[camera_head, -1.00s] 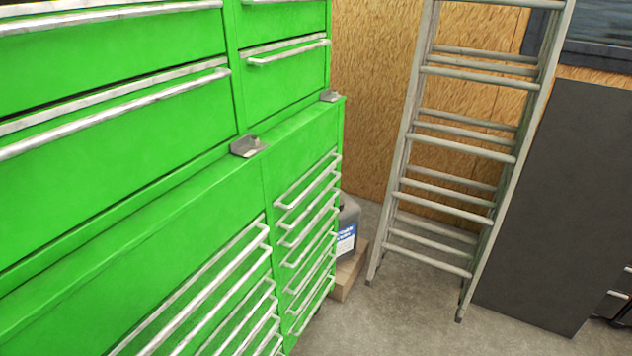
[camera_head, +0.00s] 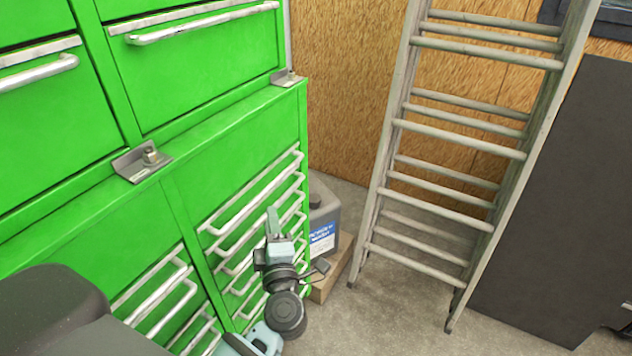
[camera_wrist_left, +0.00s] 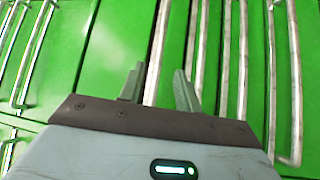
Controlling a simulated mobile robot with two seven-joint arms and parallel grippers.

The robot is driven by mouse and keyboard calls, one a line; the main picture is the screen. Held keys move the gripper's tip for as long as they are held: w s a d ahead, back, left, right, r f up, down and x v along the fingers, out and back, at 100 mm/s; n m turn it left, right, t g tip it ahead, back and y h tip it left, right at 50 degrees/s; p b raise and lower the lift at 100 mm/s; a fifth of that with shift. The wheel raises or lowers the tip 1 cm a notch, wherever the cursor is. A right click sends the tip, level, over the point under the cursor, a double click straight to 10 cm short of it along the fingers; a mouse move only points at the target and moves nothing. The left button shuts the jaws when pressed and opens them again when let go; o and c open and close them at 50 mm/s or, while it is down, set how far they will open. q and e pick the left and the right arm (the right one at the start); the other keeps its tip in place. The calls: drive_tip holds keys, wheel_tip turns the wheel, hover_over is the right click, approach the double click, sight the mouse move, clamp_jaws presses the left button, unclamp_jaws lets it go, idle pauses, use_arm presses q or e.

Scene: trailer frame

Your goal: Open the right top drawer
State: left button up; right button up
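The green tool chest (camera_head: 200,100) fills the left of the head view. Its lower right column has several stacked drawers with long silver bar handles; the topmost of these handles (camera_head: 252,190) lies below a plain green panel. A wider drawer (camera_head: 200,70) with its own bar handle (camera_head: 205,24) sits above, in the upper cabinet. My left gripper (camera_head: 273,218) is in front of the lower right column's handles. In the left wrist view its two fingers (camera_wrist_left: 158,85) are apart, with one silver bar (camera_wrist_left: 160,45) appearing between them. Contact cannot be told. My right gripper is not in view.
A metal ladder (camera_head: 455,155) leans at the right by the wooden wall (camera_head: 340,90). A grey jug (camera_head: 323,225) and a wooden block (camera_head: 335,270) stand beside the chest. Metal brackets (camera_head: 142,160) jut from the chest ledge. Concrete floor (camera_head: 390,315) is open in front of the ladder.

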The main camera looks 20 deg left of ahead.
sight(268, 191)
use_arm(q)
drive_tip(key=x, duration=0.8)
drive_tip(key=shift+w+n+p, duration=0.3)
drive_tip(key=shift+w+n, duration=0.05)
drive_tip(key=shift+n, duration=0.05)
drive_tip(key=shift+d, duration=0.1)
clamp_jaws()
